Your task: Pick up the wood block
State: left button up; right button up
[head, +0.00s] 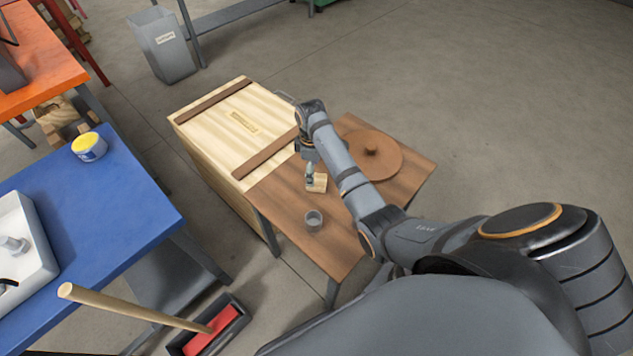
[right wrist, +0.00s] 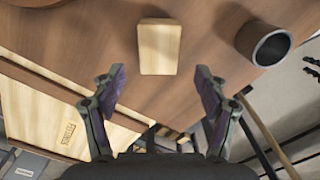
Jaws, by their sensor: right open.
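The wood block (head: 317,183) is a small pale block on the brown table (head: 283,204). In the right wrist view the wood block (right wrist: 160,46) lies ahead of the fingertips, roughly centred between them, with nothing gripping it. My right gripper (head: 310,174) reaches down over the table close to the block and partly covers it in the head view. In the right wrist view my right gripper (right wrist: 160,75) has its two fingers spread wide and empty. My left gripper is in neither view.
A grey cup (head: 313,220) stands near the block; it also shows in the right wrist view (right wrist: 262,42). A round brown lid-like disc (head: 385,158) with a knob lies on the table behind my arm. A wooden crate (head: 205,118) adjoins the table. A blue table (head: 115,200) is at the left.

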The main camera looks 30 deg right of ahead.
jog(key=shift+f, duration=0.7)
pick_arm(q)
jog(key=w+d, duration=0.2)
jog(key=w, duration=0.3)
pick_arm(e)
notch_tip(320, 180, down, 4)
jog(key=shift+w+d+f+b, duration=0.1)
jog(key=shift+b, duration=0.3)
jog(key=shift+f, duration=0.2)
jog(key=c, duration=1.3)
jog(key=shift+o, duration=0.2)
jog(key=shift+r, duration=0.5)
notch_tip(320, 180, up, 3)
jog(key=shift+f+p, duration=0.15)
jog(key=shift+p, duration=0.35)
pick_arm(q)
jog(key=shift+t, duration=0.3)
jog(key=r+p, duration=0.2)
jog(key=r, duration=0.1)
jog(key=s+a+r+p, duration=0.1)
jog(key=p, duration=0.1)
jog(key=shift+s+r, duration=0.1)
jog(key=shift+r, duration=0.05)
pick_arm(e)
jog(key=s+a+r, duration=0.3)
jog(key=s+r, duration=0.6)
jog(key=s, duration=0.4)
jog(key=shift+s+a+r, duration=0.2)
jog(key=shift+s+a, duration=0.1)
jog(key=shift+a, duration=0.1)
